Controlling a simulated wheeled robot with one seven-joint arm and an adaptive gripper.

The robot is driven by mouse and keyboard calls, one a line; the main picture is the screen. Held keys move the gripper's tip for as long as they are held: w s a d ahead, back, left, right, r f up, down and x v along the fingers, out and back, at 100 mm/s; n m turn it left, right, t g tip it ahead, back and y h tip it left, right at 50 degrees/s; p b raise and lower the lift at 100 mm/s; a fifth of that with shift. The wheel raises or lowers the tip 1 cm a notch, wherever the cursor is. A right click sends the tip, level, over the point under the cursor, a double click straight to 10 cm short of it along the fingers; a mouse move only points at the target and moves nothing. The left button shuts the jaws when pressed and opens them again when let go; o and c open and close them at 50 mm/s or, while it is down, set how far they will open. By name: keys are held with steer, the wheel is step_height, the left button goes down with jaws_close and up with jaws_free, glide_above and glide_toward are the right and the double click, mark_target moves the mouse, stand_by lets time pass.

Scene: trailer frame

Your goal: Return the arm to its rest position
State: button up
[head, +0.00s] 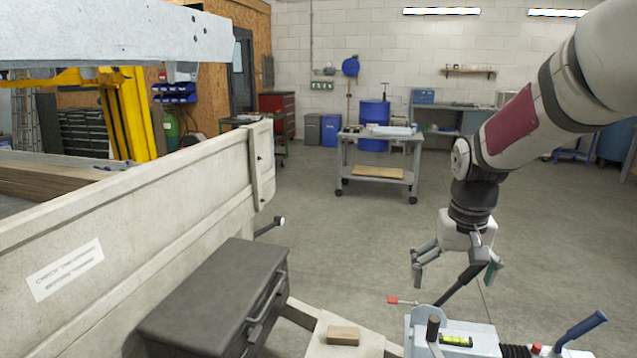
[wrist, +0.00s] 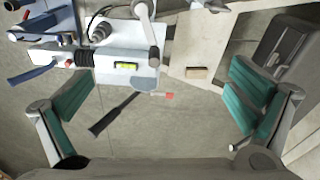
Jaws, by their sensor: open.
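My gripper (head: 456,276) hangs from my arm at the right of the head view, pointing down. Its fingers are spread wide. In the wrist view the two green-padded fingers stand far apart at left and right, with nothing held in the gap (wrist: 160,100). A black-handled lever (head: 459,286) rises from the light-blue coupling unit to just below the fingers. In the wrist view the lever (wrist: 113,115) lies across the gap without visible contact with the pads. A red-tipped pin (head: 393,299) is left of it.
The light-blue coupling unit (head: 470,333) with a level vial is below my gripper. A dark toolbox (head: 215,300) and the white trailer side (head: 150,230) are at left. A small wooden block (head: 343,335) lies on the frame. A wheeled cart (head: 380,160) stands behind; the floor between is clear.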

steer(key=s+a+r+t+p, duration=0.1)
steer(key=s+r, duration=0.3)
steer(key=s, duration=0.5)
steer(key=s+a+r+n+t+p, duration=0.1)
steer(key=s+a+r+p, duration=0.1)
steer(key=s, duration=0.7)
steer(key=s+a+r+n+t+p, duration=0.1)
steer(key=s+a+r, duration=0.2)
steer(key=s+r, duration=0.3)
steer(key=s, duration=0.3)
steer(key=shift+s+r+p, duration=0.2)
steer(key=shift+s+p, duration=0.1)
steer(key=shift+s, duration=0.1)
